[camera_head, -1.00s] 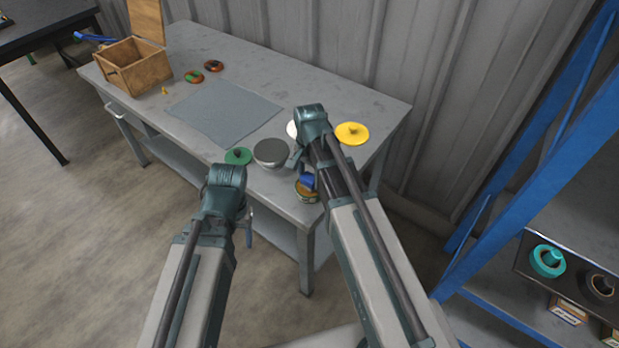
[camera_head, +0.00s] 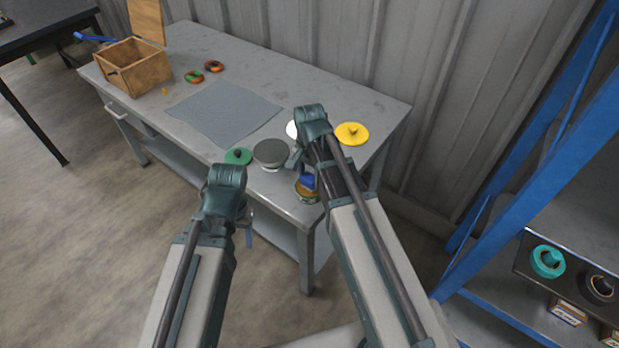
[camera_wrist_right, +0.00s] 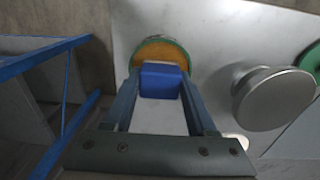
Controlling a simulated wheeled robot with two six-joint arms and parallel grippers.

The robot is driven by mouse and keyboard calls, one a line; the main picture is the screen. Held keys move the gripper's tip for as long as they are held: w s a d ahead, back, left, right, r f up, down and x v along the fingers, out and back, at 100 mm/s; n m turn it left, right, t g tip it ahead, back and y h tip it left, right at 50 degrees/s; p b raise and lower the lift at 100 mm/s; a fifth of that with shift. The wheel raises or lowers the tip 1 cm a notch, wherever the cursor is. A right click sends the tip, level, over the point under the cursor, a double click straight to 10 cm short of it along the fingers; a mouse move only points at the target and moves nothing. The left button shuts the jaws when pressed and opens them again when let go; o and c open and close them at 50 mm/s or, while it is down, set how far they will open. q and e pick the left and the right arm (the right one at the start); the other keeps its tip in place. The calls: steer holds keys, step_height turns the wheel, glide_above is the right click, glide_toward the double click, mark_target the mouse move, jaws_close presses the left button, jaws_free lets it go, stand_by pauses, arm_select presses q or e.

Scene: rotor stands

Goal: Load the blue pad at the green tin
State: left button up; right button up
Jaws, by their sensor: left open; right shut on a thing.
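The blue pad (camera_wrist_right: 160,80) is held between the fingers of my right gripper (camera_wrist_right: 160,90); it also shows in the head view (camera_head: 308,180). The gripper is shut on it. The green-rimmed tin (camera_wrist_right: 180,46) with an orange-brown inside stands on the bench near its front right corner, also in the head view (camera_head: 306,196). The pad is at the tin and overlaps its near part in the wrist view; whether they touch I cannot tell. My left gripper (camera_head: 248,224) is open, in front of the bench edge; its fingers are mostly hidden behind the wrist.
Beside the tin on the grey bench (camera_head: 345,95) are a grey round stand (camera_head: 271,153), a green disc (camera_head: 238,157), a yellow disc (camera_head: 352,134) and a partly hidden white disc (camera_head: 292,129). A grey mat (camera_head: 223,112) and open wooden box (camera_head: 133,66) lie further left. A blue-framed shelf (camera_head: 540,130) stands right.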

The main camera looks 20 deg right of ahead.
steer(key=shift+r+p, duration=3.25)
steer(key=shift+r, duration=0.2)
steer(key=shift+r, duration=0.1)
